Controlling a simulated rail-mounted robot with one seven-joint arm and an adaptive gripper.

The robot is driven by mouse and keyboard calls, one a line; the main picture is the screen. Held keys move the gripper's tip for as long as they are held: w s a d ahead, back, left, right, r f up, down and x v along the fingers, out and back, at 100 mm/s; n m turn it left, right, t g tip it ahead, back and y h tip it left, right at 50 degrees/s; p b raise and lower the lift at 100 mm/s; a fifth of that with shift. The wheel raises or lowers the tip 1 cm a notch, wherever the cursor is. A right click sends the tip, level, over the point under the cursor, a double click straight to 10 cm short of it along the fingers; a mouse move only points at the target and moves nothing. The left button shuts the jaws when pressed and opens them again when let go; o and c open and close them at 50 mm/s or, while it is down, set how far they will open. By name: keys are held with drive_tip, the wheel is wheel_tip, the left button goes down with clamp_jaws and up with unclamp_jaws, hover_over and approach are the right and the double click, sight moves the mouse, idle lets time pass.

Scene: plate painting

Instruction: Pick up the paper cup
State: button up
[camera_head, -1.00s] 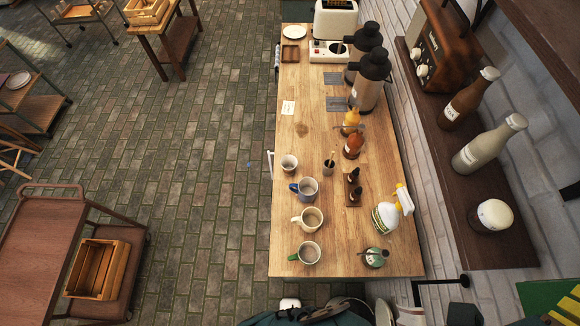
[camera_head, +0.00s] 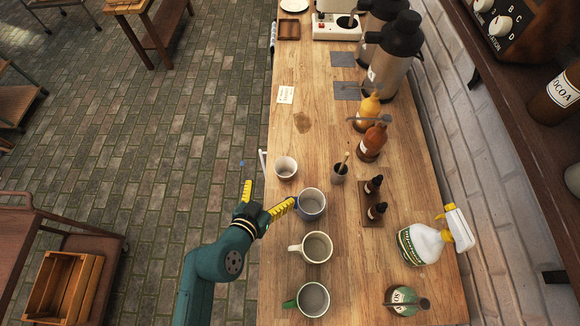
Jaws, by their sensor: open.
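A small white cup without a handle, which looks like the paper cup (camera_head: 286,168), stands upright near the left edge of the wooden counter (camera_head: 330,150). My gripper (camera_head: 268,193) is at the counter's left edge, just below and left of the cup in the picture. Its yellow fingers are spread wide and nothing is between them. The right fingertip overlaps the handle side of the blue mug (camera_head: 312,204); I cannot tell whether they touch. The cup is fully in view and apart from the gripper.
A cream mug (camera_head: 317,247) and a green-handled mug (camera_head: 313,299) stand in line below the blue mug. A small dark cup with a stirrer (camera_head: 340,172), dropper bottles (camera_head: 374,183) and a spray bottle (camera_head: 424,245) stand to the right. The counter above the white cup is mostly clear.

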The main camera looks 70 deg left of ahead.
approach(289, 163)
drive_tip(key=x, duration=0.6)
drive_tip(key=shift+w+a+f, duration=0.15)
drive_tip(key=shift+w+a, duration=0.1)
drive_tip(key=shift+w, duration=0.05)
drive_tip(key=shift+c, duration=0.4)
drive_tip(key=c, duration=0.7)
